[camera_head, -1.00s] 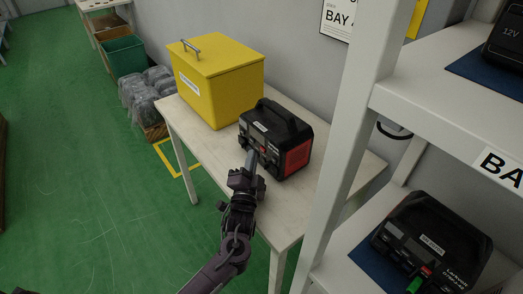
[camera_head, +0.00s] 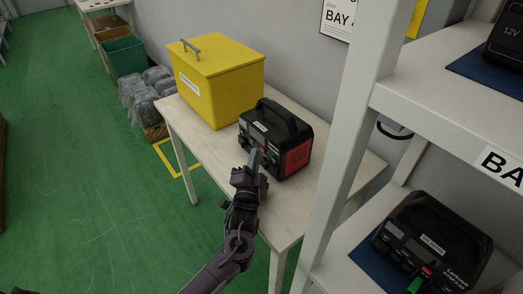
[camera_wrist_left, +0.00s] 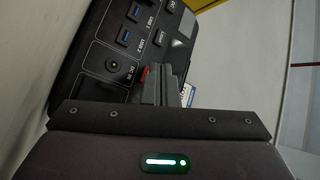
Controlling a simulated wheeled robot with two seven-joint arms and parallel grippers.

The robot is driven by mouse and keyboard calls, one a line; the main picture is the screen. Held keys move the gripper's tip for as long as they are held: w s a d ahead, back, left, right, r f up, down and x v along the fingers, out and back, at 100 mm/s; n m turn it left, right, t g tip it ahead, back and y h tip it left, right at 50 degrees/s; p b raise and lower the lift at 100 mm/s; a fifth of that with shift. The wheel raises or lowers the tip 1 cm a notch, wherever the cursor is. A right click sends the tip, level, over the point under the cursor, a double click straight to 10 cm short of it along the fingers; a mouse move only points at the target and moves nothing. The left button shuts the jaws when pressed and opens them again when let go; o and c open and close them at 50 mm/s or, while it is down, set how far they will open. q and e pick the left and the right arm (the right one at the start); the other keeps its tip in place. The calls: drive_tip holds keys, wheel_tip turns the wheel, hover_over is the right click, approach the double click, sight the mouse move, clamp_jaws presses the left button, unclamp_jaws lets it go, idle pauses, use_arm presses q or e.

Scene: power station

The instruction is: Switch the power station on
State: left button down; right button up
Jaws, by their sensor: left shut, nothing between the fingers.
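The black power station (camera_head: 275,130) with a carry handle and a red side vent stands on the pale table beside the yellow box. Its front panel also shows in the left wrist view (camera_wrist_left: 125,55), with USB ports, a DC IN socket and a small red part (camera_wrist_left: 144,74) near the fingers. My left gripper (camera_head: 254,157) is shut and empty, with its fingers at the front panel. In the left wrist view the fingers (camera_wrist_left: 160,84) cover part of the panel; I cannot tell whether they touch it. My right gripper is out of view.
A yellow box (camera_head: 218,85) stands on the table (camera_head: 205,145), left of the power station. A white shelf post (camera_head: 350,125) rises at the right. Another black unit (camera_head: 432,240) sits on the lower shelf. Green floor lies open at left.

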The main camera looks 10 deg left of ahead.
use_arm(q)
drive_tip(key=shift+w+d, duration=0.25)
drive_tip(key=shift+w, duration=0.05)
idle(0.5)
drive_tip(key=shift+a, duration=0.1)
drive_tip(key=shift+s+a+r+p, duration=0.1)
drive_tip(key=shift+s+a+p, duration=0.1)
drive_tip(key=shift+s+p, duration=0.2)
drive_tip(key=shift+s+a, duration=0.2)
drive_tip(key=shift+s, duration=0.05)
drive_tip(key=shift+s+a+p, duration=0.35)
drive_tip(key=shift+s+p, duration=0.1)
drive_tip(key=shift+p, duration=0.15)
drive_tip(key=s+a+p, duration=0.2)
drive_tip(key=shift+s, duration=0.35)
drive_tip(key=shift+s+a, duration=0.5)
drive_tip(key=shift+s, duration=0.1)
